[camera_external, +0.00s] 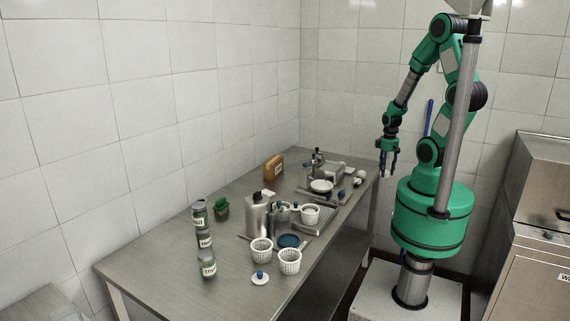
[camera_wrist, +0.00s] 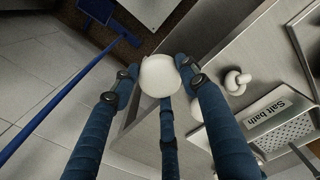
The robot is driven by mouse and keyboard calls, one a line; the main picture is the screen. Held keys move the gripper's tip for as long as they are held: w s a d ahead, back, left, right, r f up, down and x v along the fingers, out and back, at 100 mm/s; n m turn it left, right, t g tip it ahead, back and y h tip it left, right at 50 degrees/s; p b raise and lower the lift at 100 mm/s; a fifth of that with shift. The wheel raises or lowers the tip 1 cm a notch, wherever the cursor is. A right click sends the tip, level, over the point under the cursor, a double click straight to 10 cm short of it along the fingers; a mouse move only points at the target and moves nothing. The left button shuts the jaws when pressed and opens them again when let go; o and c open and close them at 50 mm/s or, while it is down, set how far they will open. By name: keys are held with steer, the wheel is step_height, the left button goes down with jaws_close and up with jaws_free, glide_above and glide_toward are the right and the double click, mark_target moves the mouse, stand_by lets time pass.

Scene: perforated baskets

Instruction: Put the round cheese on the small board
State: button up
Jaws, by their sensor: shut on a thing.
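My gripper (camera_wrist: 165,90) has blue fingers closed around the round cheese (camera_wrist: 159,75), a smooth white ball between the fingertips in the wrist view. In the outside view my gripper (camera_external: 388,160) hangs fingers down, off the table's far right end and above its top; the cheese cannot be made out there. I cannot pick out the small board with certainty in either view.
The metal table (camera_external: 150,262) carries white perforated baskets (camera_external: 290,262), a steel canister (camera_external: 258,215) and labelled jars (camera_external: 206,242). The wrist view shows a white knotted piece (camera_wrist: 237,82) and a "Salt bath" tray (camera_wrist: 270,110). A blue-handled tool (camera_wrist: 60,95) stands nearby.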

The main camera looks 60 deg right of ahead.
stand_by(0.3)
step_height(320, 180, up, 13)
steer(key=w+a+r+n+p, duration=0.1)
steer(key=w+a+n, duration=0.15)
steer(key=w, duration=0.55)
steer(key=w+a+r+n+p, duration=0.1)
steer(key=w+a, duration=0.3)
steer(key=w, duration=0.5)
steer(key=w+a+n, duration=0.3)
steer(key=w+a, duration=0.8)
steer(key=a, duration=0.1)
steer(key=w+a+f+n+p, duration=0.15)
steer(key=w+a, duration=0.25)
steer(key=a, duration=0.7)
steer(key=w+a+f+n+p, duration=0.15)
steer(key=w+a, duration=0.25)
steer(key=a, duration=0.8)
step_height(320, 180, down, 11)
steer(key=b, duration=0.1)
steer(key=shift+d+r+n, duration=0.2)
steer(key=shift+d+n, duration=0.15)
steer(key=shift+d, duration=0.05)
steer(key=shift+s, duration=0.1)
